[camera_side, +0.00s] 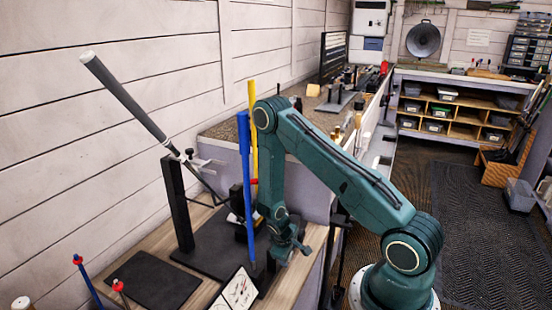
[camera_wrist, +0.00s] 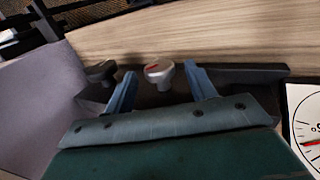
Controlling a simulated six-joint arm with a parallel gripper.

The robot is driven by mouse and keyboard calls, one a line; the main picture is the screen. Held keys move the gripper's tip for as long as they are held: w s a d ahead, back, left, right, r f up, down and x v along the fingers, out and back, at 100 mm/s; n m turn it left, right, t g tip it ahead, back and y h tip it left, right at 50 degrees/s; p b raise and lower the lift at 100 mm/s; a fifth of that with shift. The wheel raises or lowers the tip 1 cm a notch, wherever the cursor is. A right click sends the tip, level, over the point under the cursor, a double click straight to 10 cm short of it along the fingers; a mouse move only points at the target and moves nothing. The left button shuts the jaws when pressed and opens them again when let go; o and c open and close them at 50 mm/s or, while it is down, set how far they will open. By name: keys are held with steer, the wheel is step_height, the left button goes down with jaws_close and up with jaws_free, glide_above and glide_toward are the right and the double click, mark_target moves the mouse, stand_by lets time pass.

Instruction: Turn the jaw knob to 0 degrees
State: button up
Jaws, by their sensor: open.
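In the wrist view, a pale grey round knob (camera_wrist: 159,71) with a red mark on its top shows between the two fingertips of my gripper (camera_wrist: 160,76). The fingers are apart, with a visible gap on each side of the knob. I take this to be the jaw knob; its angle cannot be read exactly. A darker knob (camera_wrist: 101,71) stands left of the left finger. In the side view, my gripper (camera_side: 289,248) is low over the right part of the bench, and the knob is hidden. A golf club with a dark grip (camera_side: 128,100) slants above the black post (camera_side: 178,205).
Blue (camera_side: 246,185) and yellow (camera_side: 253,130) upright rods stand close by my arm. A white dial card (camera_side: 238,290) lies at the bench front; its dial also shows in the wrist view (camera_wrist: 306,125). A black mat (camera_side: 152,280) lies on the wooden bench top.

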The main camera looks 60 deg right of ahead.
steer(key=v, duration=1.3)
steer(key=shift+r, duration=0.15)
steer(key=shift+d, duration=0.1)
steer(key=shift+s+d+r+m+y, duration=0.15)
steer(key=shift+d+m+y, duration=0.3)
steer(key=shift+d+y, duration=0.85)
steer(key=shift+s+d+r+m+y, duration=0.1)
steer(key=shift+d+r+m+y, duration=0.25)
steer(key=shift+d+y, duration=0.95)
steer(key=shift+d+f+h, duration=0.2)
steer(key=shift+d+h, duration=0.05)
steer(key=shift+h, duration=0.05)
steer(key=shift+d+f, duration=0.1)
steer(key=shift+f, duration=6.7)
